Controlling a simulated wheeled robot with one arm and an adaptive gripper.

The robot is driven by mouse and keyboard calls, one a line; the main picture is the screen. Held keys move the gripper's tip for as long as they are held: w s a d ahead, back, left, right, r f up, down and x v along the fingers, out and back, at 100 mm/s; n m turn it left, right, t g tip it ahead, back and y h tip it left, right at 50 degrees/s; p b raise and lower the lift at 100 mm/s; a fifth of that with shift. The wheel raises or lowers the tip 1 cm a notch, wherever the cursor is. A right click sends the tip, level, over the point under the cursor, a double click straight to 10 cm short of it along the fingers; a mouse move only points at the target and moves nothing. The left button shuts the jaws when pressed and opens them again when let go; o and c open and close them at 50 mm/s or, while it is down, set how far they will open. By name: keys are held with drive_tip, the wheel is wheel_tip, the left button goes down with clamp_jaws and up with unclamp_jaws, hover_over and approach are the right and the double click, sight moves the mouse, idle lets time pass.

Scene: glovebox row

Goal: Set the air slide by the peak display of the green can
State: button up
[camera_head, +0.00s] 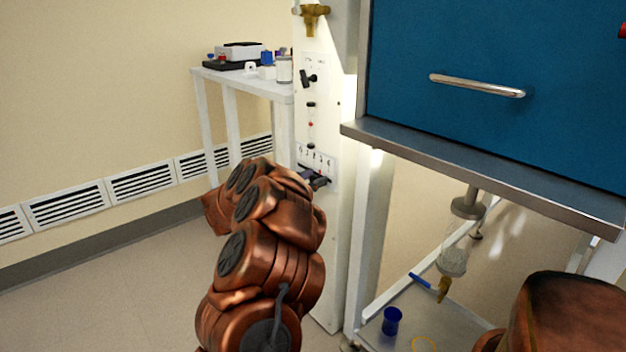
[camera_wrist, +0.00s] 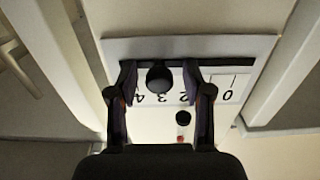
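The numbered scale plate (camera_head: 317,156) is on the narrow white panel beside the blue cabinet. In the wrist view the scale plate (camera_wrist: 222,80) appears upside down, with 0, 2, 3 and 4 legible. A round black slide knob (camera_wrist: 160,78) stands over it near the 3. My gripper (camera_wrist: 160,85) is open, with one finger on each side of the knob and visible gaps to it. In the head view my gripper (camera_head: 318,181) is at the panel just below the scale, partly hidden by my arm. No green can or peak display is in view.
Above the scale are a small indicator with a red mark (camera_head: 311,124) and a black valve handle (camera_head: 308,78). The blue cabinet (camera_head: 480,120) with its metal ledge juts out at right. A side table (camera_head: 240,77) stands behind. A blue cup (camera_head: 392,321) is on the lower shelf.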

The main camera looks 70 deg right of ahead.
drive_tip(key=v, duration=1.2)
drive_tip(key=shift+r, duration=0.1)
idle(0.5)
